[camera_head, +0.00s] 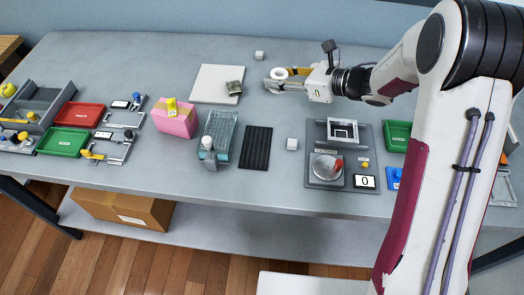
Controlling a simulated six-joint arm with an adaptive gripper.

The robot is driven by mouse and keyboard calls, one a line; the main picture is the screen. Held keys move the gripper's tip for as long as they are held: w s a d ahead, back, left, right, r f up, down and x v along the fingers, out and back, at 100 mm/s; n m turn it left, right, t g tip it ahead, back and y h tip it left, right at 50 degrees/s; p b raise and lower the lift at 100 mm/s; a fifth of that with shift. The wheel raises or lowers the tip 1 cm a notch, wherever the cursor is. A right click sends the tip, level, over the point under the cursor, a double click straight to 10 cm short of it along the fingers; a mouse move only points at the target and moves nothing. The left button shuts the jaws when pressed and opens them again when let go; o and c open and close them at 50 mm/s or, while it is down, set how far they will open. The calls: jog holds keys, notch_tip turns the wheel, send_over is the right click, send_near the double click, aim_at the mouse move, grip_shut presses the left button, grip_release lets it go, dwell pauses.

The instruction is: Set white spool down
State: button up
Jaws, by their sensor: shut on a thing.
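The white spool (278,73) shows as a small white ring at the back of the grey table (200,60). My gripper (276,82) reaches in from the right and is shut on the spool. The fingers hide part of it. I cannot tell whether the spool touches the tabletop or is held just above it.
A white board (212,83) with a small grey-green block (234,88) lies to the left. A black ribbed mat (257,147) and a scale station (343,160) are nearer the front. Bare tabletop surrounds the gripper.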

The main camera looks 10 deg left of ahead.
jog(key=s+a+f+n+g+y, duration=0.1)
jog(key=s+a+n+g, duration=0.25)
jog(key=s, duration=0.25)
jog(key=n+g, duration=0.5)
jog(key=g, duration=0.1)
send_over(262, 151)
jog(key=shift+f+m, duration=0.25)
jog(key=shift+f, duration=0.05)
jog(key=shift+f, duration=0.1)
jog(key=shift+f, duration=3.05)
jog(key=shift+f, duration=1.85)
jog(key=shift+f, duration=0.15)
